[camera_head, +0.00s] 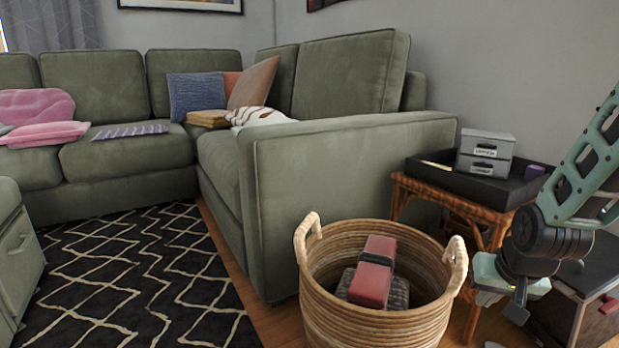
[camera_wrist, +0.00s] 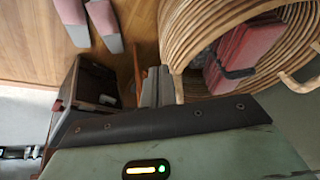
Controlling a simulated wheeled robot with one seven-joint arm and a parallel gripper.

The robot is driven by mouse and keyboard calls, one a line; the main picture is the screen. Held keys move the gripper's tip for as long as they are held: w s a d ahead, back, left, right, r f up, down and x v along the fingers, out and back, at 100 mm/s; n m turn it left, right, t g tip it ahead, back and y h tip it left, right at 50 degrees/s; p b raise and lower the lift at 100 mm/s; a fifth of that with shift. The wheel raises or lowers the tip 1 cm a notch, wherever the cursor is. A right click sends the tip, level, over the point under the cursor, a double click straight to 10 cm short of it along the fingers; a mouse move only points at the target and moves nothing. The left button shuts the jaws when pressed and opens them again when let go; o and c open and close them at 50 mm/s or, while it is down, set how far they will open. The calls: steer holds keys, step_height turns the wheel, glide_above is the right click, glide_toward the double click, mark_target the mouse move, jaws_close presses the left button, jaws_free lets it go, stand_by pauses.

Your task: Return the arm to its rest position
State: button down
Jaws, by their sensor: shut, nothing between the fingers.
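My gripper (camera_head: 517,312) hangs at the right of the head view, at the lower end of my green and dark arm. It is small and dark there, shut and empty. It is right of the woven basket (camera_head: 420,318) and in front of the rattan side table (camera_head: 455,205), with my arm bent above it. The basket also shows in the wrist view (camera_wrist: 195,45), at the upper right.
The basket holds a red item (camera_head: 372,285). A black tray (camera_head: 430,170) with grey boxes (camera_head: 486,148) stands on the side table. A dark cabinet (camera_head: 565,290) is close right. Two pink, grey-ended items (camera_wrist: 105,22) lie on the floor. A green sofa (camera_head: 340,180) stands behind.

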steer(key=s+a+r+n+g+y+p, duration=0.1)
steer(key=s+a+r+n+g+p, duration=0.4)
steer(key=s+a+r+n+p, duration=1.2)
steer(key=s+a+r+m+p, duration=0.2)
steer(key=r+p, duration=1.7)
steer(key=r, duration=0.3)
steer(key=s+a+r+m+p, duration=0.2)
steer(key=r+m+p, duration=0.1)
steer(key=r+p, duration=1.5)
step_height(320, 180, up, 4)
steer(key=shift+s+a+m+p, duration=0.2)
steer(key=shift+m+p, duration=0.1)
steer(key=shift+p, duration=0.1)
